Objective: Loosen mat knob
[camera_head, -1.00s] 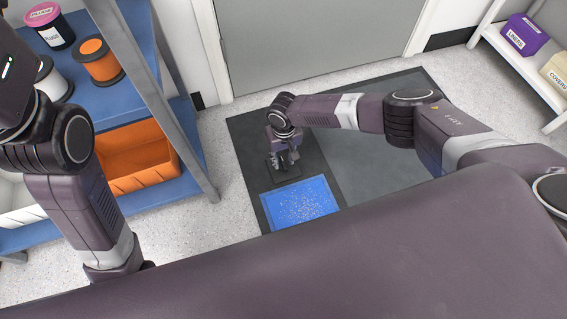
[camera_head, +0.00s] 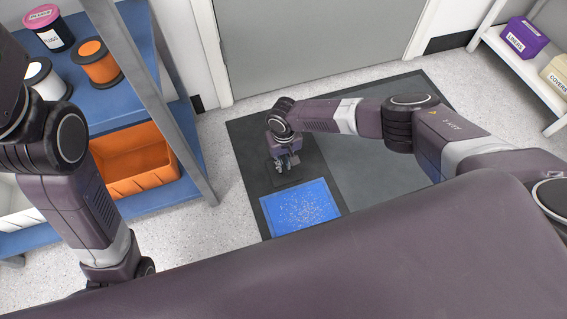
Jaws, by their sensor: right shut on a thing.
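My right gripper (camera_head: 284,165) points down at the dark floor mat (camera_head: 383,165), just above the blue speckled panel (camera_head: 300,206). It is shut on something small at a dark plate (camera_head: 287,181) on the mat. The knob itself is hidden by the fingers. My left arm comes in at the left edge, and its gripper is not seen.
A blue shelf unit (camera_head: 95,100) stands at the left with an orange bin (camera_head: 135,162), an orange spool (camera_head: 97,62) and a pink-lidded tub (camera_head: 47,27). A grey door (camera_head: 310,45) is behind the mat. A white shelf (camera_head: 520,65) at the right holds a purple box (camera_head: 524,38) and a cream box (camera_head: 556,72).

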